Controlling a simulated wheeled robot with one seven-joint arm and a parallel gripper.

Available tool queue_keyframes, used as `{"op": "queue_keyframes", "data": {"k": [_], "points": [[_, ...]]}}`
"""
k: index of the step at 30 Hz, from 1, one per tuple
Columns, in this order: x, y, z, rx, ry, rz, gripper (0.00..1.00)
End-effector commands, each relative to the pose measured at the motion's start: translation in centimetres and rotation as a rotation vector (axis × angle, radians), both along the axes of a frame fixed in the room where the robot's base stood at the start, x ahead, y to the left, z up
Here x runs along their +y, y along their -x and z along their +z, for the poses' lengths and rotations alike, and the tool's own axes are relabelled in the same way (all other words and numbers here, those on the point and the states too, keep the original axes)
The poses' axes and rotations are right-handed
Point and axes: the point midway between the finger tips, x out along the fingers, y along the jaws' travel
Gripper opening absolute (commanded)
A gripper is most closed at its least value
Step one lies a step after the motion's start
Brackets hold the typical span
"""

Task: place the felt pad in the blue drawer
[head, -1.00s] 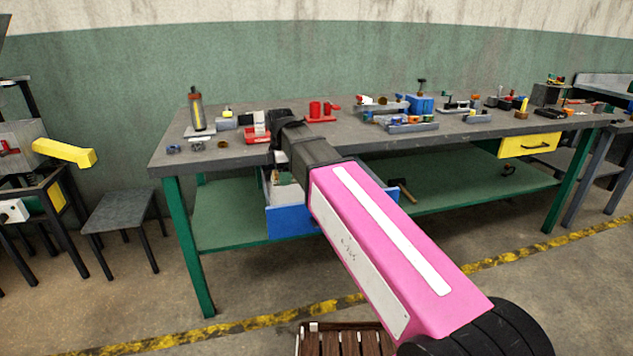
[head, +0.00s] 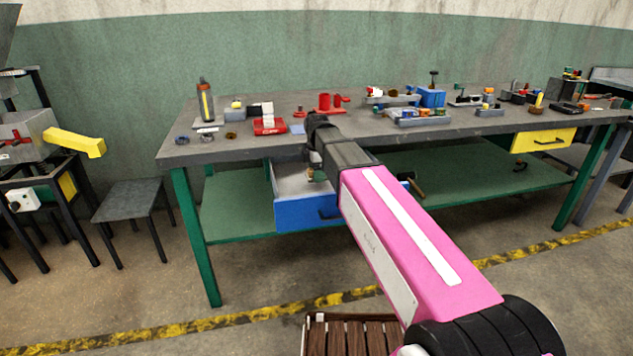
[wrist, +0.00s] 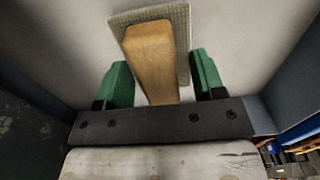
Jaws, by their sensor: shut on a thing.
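The blue drawer (head: 300,214) is pulled out below the left part of the bench, with a grey interior. My gripper (head: 317,176) points down at the drawer's right side, partly hidden by my arm. In the wrist view, the green fingers of my gripper (wrist: 162,82) are shut on the felt pad, a tan wooden block (wrist: 150,52) with a pale grey textured sole. The drawer's grey floor and dark walls surround it. I cannot tell whether the pad touches the floor.
A yellow drawer (head: 543,140) is at the right. A hammer (head: 414,185) lies on the green lower shelf (head: 470,172).

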Motion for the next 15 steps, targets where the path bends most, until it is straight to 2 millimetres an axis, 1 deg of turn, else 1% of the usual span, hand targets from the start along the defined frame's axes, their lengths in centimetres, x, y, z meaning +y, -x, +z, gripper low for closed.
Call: {"op": "queue_keyframes", "data": {"k": [6,9,15], "points": [[0.0,0.1,-2.7,0.002,0.001,0.000,0.25],[0.0,0.0,-3.5,0.000,0.000,0.000,0.25],[0.0,0.0,-3.6,-0.001,0.000,-0.001,0.25]]}}
